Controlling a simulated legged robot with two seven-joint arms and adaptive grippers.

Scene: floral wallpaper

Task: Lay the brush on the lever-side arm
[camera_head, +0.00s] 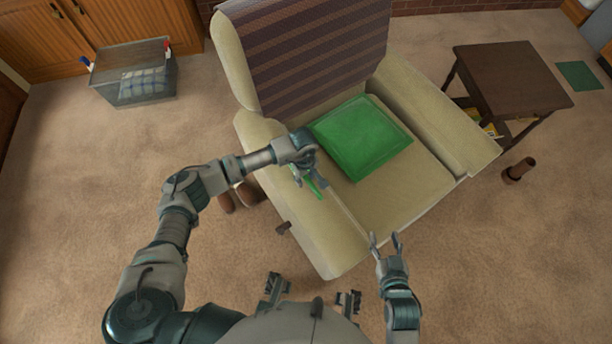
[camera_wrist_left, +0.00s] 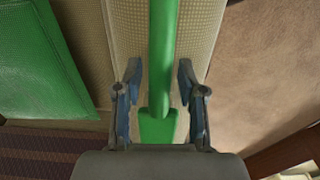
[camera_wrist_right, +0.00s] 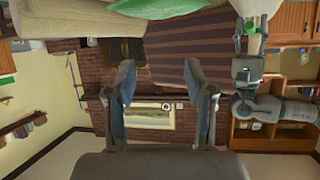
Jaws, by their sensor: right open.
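The green brush (camera_head: 314,188) is along the top of the armchair's left arm (camera_head: 335,240), the side with the small brown lever (camera_head: 283,228). In the left wrist view the brush (camera_wrist_left: 163,50) runs lengthwise over the pale upholstery and between my fingers; its wider part is near the palm. My left gripper (camera_head: 311,182) is over that arm, its fingers (camera_wrist_left: 158,78) apart on both sides of the brush with gaps showing. Whether the brush fully rests on the arm is hard to tell. My right gripper (camera_head: 386,240) is open and empty near the chair's front; its fingers (camera_wrist_right: 164,80) are wide apart.
A green cushion (camera_head: 361,137) lies on the seat and a striped throw (camera_head: 310,50) covers the backrest. Brown slippers (camera_head: 238,197) are on the floor left of the chair. A dark side table (camera_head: 512,75) stands right, a clear bin (camera_head: 130,75) far left. Carpet is open at left.

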